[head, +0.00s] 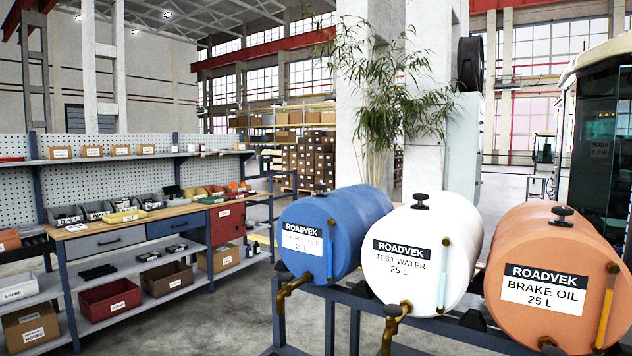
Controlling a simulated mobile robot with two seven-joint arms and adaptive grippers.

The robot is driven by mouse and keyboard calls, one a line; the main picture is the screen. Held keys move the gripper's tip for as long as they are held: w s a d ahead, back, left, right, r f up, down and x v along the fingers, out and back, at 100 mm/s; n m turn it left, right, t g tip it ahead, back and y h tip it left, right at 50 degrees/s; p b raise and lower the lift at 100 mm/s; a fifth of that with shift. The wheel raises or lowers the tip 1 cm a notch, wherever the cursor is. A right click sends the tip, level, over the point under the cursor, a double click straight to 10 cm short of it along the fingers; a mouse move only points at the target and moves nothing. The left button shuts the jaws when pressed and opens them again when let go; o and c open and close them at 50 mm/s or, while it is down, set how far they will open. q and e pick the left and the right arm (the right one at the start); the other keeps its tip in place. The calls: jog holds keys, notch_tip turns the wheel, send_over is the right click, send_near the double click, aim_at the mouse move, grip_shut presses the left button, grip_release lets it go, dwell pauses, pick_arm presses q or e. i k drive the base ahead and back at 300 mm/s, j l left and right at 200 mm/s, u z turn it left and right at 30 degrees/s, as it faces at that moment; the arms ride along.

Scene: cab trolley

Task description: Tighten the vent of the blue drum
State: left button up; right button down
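The blue drum (348,215) lies on its side on a dark rack, its round front end facing me. Its white label (302,240) reads ROADVEK and 25 L; the middle line is too small to read surely. The vent of the blue drum (320,188) is a small dark knob on top near the front end. I cannot tell how tight it is. A brass tap (292,287) sticks out low on the drum's front, and a blue sight tube (330,256) runs up the front. Neither of my grippers shows.
A white drum (455,240) marked TEST WATER and an orange drum (595,235) marked BRAKE OIL lie to the right, each with a dark top knob. A workbench (150,224) with bins stands left. Floor between bench and rack (245,310) is clear.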

aim_at(319, 187)
jog(key=i+j, duration=0.2)
jog(key=j, duration=0.15)
jog(key=j+z, duration=0.1)
jog(key=z, duration=0.9)
jog(key=j+z, duration=0.85)
jog(key=k+j+z, duration=0.1)
jog(key=j, duration=0.25)
jog(key=k+j, duration=0.15)
jog(key=j, duration=0.15)
jog(key=k+j+z, duration=0.15)
jog(key=j, duration=0.2)
